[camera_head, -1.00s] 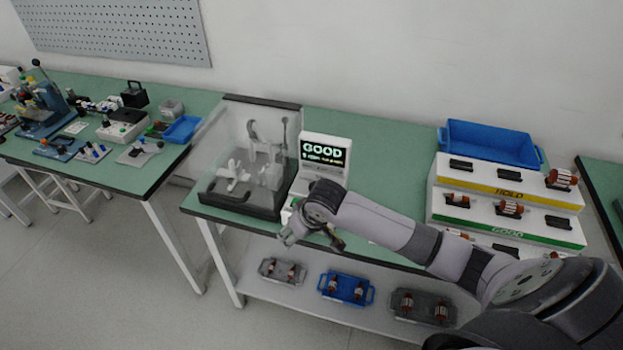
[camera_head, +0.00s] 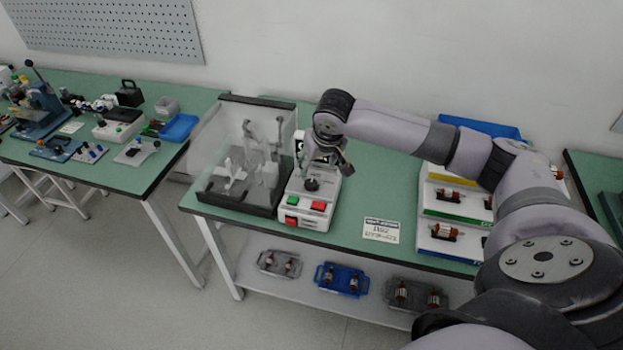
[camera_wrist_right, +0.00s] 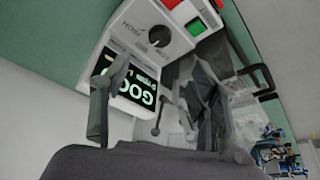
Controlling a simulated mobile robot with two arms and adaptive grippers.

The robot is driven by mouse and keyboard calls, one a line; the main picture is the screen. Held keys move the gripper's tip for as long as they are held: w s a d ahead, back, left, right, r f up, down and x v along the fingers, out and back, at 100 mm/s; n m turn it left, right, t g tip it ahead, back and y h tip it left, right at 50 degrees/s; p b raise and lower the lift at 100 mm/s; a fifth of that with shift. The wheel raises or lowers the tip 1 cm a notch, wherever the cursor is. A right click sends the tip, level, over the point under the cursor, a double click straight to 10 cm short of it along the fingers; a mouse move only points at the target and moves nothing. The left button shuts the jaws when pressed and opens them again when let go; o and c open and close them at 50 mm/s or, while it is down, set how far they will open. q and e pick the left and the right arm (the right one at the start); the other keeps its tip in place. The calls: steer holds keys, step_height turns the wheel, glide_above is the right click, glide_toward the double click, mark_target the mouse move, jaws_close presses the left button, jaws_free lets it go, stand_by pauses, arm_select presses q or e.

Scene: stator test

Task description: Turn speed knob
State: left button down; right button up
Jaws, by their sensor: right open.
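The speed knob (camera_head: 312,184) is a small black dial on the top panel of a white control box (camera_head: 333,193). It also shows in the right wrist view (camera_wrist_right: 158,36), seated on its white panel with printed lettering around it. My right gripper (camera_head: 325,162) points down just above the knob, partly in front of the box's display. In the right wrist view the fingers (camera_wrist_right: 150,68) stand wide apart with nothing between them, and the knob lies beyond the tips, apart from them. My left gripper is in no view.
A green button (camera_head: 293,200) and a red button (camera_head: 318,206) sit in front of the knob. A clear-covered test fixture (camera_head: 240,160) stands close on the left. A sign (camera_head: 381,230) lies right, with a part rack (camera_head: 455,213) beyond. The lit display (camera_wrist_right: 138,85) shows "GOOD" upside down.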

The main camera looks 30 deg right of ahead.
mark_target(311, 183)
steer(key=p+x, duration=0.1)
steer(key=x, duration=1.1)
steer(key=shift+w+d+f+p, duration=0.1)
steer(key=shift+w+f+p, duration=0.05)
steer(key=shift+f+p, duration=0.15)
steer(key=c, duration=1.2)
steer(key=shift+o, duration=0.2)
